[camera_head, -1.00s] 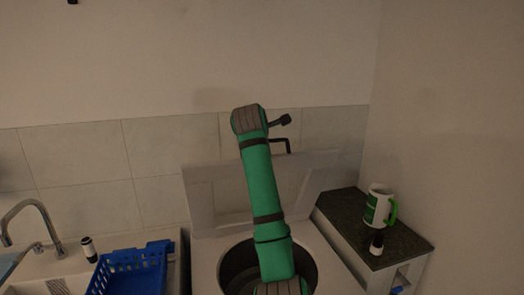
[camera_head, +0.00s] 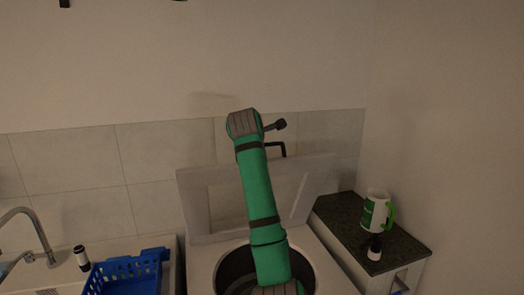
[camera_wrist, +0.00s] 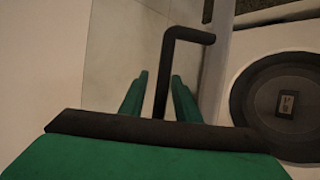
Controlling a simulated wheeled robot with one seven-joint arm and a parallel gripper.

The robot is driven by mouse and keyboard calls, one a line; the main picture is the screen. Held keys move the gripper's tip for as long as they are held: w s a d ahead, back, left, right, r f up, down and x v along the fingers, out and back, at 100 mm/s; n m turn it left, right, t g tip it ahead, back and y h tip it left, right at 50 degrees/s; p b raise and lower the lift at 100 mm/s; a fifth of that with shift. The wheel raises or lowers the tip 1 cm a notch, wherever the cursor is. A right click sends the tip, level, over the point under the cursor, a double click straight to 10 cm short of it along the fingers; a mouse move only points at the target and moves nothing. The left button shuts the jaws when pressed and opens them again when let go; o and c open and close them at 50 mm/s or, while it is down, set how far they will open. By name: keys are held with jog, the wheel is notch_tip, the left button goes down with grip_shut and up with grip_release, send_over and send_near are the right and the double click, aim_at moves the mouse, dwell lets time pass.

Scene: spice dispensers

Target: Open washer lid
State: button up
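The washer lid (camera_head: 205,211) is a pale frame-shaped panel. It stands raised and tilted back near the tiled wall in the head view, partly hidden by my green arm. Below it the washer (camera_head: 203,262) has its round dark opening uncovered, and the drum (camera_wrist: 290,105) also shows at the right of the wrist view.
A dark countertop (camera_head: 341,215) at the right holds a white-and-green mug (camera_head: 374,212) and a small black-and-white dispenser (camera_head: 375,248). At the left are a blue basket (camera_head: 128,270), a sink tap (camera_head: 35,228) and another dispenser (camera_head: 81,257). The tiled wall (camera_head: 70,160) is close behind the lid.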

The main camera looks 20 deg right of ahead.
jog(key=v, duration=1)
jog(key=shift+s+a+r, duration=0.15)
jog(key=shift+s+a, duration=0.05)
jog(key=shift+s, duration=0.05)
jog(key=shift+w, duration=0.1)
